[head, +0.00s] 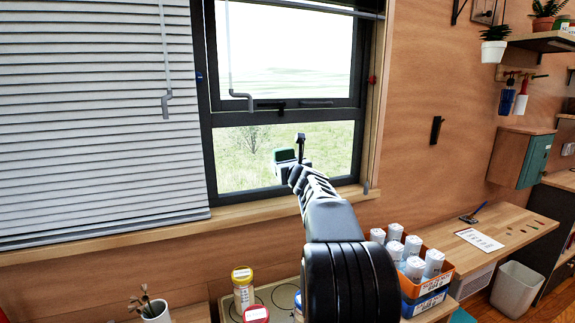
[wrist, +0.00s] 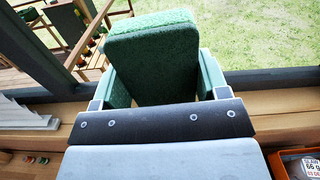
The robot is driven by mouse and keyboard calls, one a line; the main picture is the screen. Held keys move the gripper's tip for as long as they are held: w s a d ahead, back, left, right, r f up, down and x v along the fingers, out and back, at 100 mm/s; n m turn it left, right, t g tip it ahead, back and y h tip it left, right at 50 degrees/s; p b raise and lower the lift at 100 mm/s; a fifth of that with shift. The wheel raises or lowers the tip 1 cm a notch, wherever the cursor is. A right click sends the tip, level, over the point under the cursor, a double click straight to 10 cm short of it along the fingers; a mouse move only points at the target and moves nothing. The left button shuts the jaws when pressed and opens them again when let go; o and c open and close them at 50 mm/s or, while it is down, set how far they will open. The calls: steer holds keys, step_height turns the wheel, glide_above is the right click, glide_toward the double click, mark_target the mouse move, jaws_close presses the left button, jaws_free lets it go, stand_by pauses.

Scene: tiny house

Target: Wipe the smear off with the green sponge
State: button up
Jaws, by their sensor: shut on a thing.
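The green sponge (wrist: 152,62) is between the fingers of my gripper in the wrist view, held upright with the window glass behind it. In the head view a small dark green part of the sponge (head: 285,155) shows at the gripper's end. My gripper (head: 292,165) is shut on the sponge, in front of the lower window pane (head: 240,160). I cannot tell whether the sponge touches the glass. No smear can be made out in either view; my arm and the sponge hide part of the pane.
A wooden sill (head: 240,213) runs below the window. White blinds (head: 90,120) hang on the left. Below are yellow-lidded jars (head: 243,290), an orange crate (head: 438,285) of white bottles, and a potted plant (head: 152,308). A desk (head: 490,240) stands at the right.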

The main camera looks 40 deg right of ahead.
steer(key=shift+p+x, duration=0.6)
steer(key=shift+x, duration=1.8)
steer(key=shift+p+x, duration=0.45)
steer(key=shift+x, duration=0.55)
steer(key=shift+d, duration=0.1)
